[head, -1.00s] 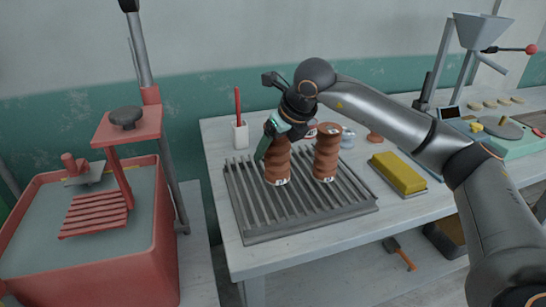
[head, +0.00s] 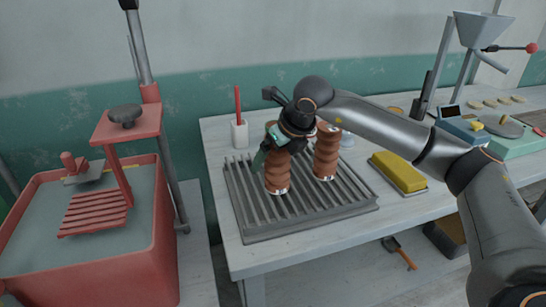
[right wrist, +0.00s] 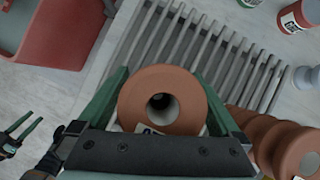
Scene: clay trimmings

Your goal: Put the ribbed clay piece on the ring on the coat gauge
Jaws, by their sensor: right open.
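Two reddish-brown ribbed clay pieces stand upright on the grey slatted rack (head: 312,228), a left one (head: 277,178) and a right one (head: 325,155). My right gripper (right wrist: 160,78) is open around the left piece, one finger on each side. The left piece's open top (right wrist: 160,92) shows between the green fingers, with a label below it. The right piece (right wrist: 297,150) is close at lower right in the wrist view. My left gripper (right wrist: 22,130) seems to show open and empty at that view's left edge. I cannot tell which item is the coat gauge; no ring is clear.
A red tub (head: 90,262) stands left, a white cup (head: 240,134) behind the rack. A yellow block (head: 400,172) lies to the right. A blue box (head: 460,125) and a pale green device with a grey disc (head: 504,127) stand further right. Tins (right wrist: 297,17) are near the rack's back.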

